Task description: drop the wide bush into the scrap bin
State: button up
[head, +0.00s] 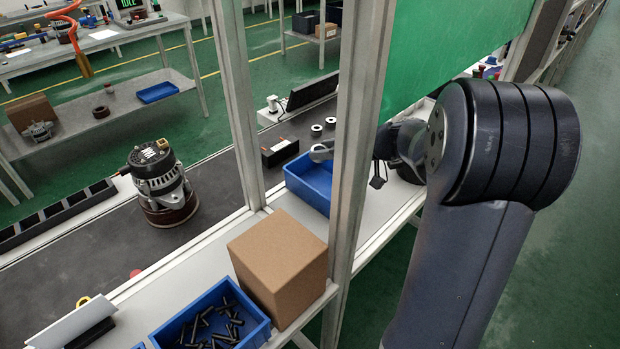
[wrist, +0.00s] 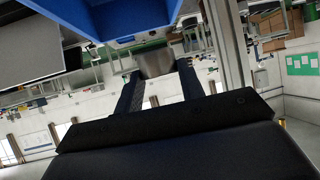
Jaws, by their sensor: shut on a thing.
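My gripper (wrist: 157,80) has its two dark fingers closed on a grey metal piece, which looks like the wide bush (wrist: 155,62), at the fingertips. In the head view a grey rounded shape (head: 319,151) shows at the end of my arm, above the back edge of a blue bin (head: 308,186); a frame post partly hides my wrist there. In the wrist view a blue bin (wrist: 110,18) fills the top, close to the held piece. I cannot tell whether they touch. No label shows which bin is for scrap.
Two pale rings (head: 316,131) and a black box (head: 280,152) lie behind the blue bin. Upright metal posts (head: 356,130) stand close to my arm. A cardboard box (head: 279,265) and a blue bin of dark pins (head: 255,332) are in front. An alternator (head: 157,175) stands left.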

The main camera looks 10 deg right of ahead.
jog(key=shift+f, duration=2.85)
jog(key=o, duration=1.1)
jog(key=b+v, duration=0.2)
jog(key=v, duration=0.9)
jog(key=shift+f, duration=0.1)
jog(key=p+x, duration=0.2)
jog(key=x, duration=0.8)
jog(key=shift+w+a+f, duration=0.1)
jog(key=shift+w+a, duration=0.15)
jog(key=shift+a, duration=0.05)
jog(key=shift+r, duration=1.95)
